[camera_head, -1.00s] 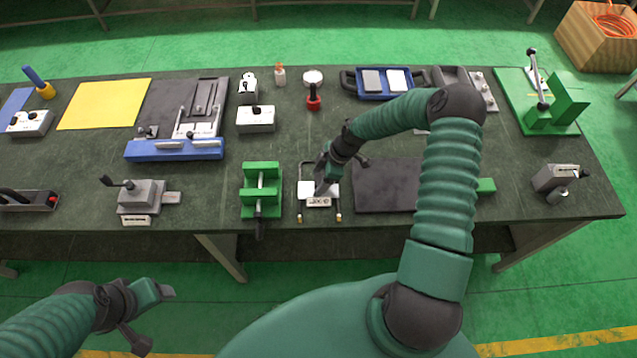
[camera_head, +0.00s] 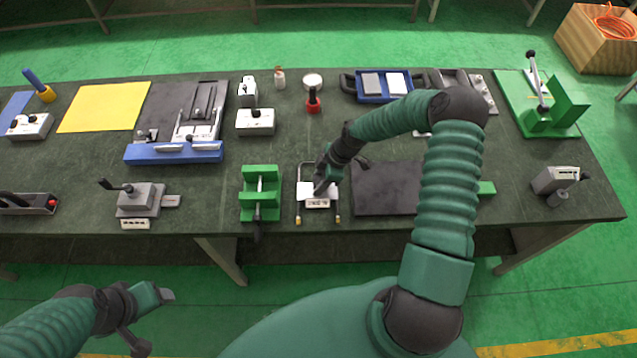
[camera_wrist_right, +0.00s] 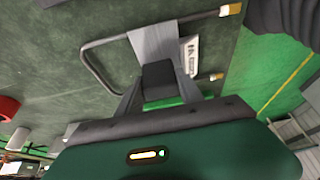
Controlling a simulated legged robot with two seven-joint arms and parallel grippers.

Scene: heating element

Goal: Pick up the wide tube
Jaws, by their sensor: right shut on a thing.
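The wide tube (camera_head: 299,181) is a thin grey U-shaped loop with brass-coloured ends and a pale plate with a printed label across it. It is near the front edge of the table, left of a dark flat plate. In the right wrist view the tube (camera_wrist_right: 91,68) spans the picture, its brass ends towards the right. My right gripper (camera_head: 320,188) is at its plate and shut on it; the fingers partly cover the tube. I cannot tell whether the tube touches the table. My left gripper (camera_head: 166,296) is low at the left, off the table's front edge, and appears empty.
A green fixture (camera_head: 261,172) stands just left of the tube, and the dark flat plate (camera_head: 385,188) lies just right. A red-based device (camera_head: 313,104) and a white box (camera_head: 255,121) stand behind. The table's front edge (camera_head: 350,225) is close.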

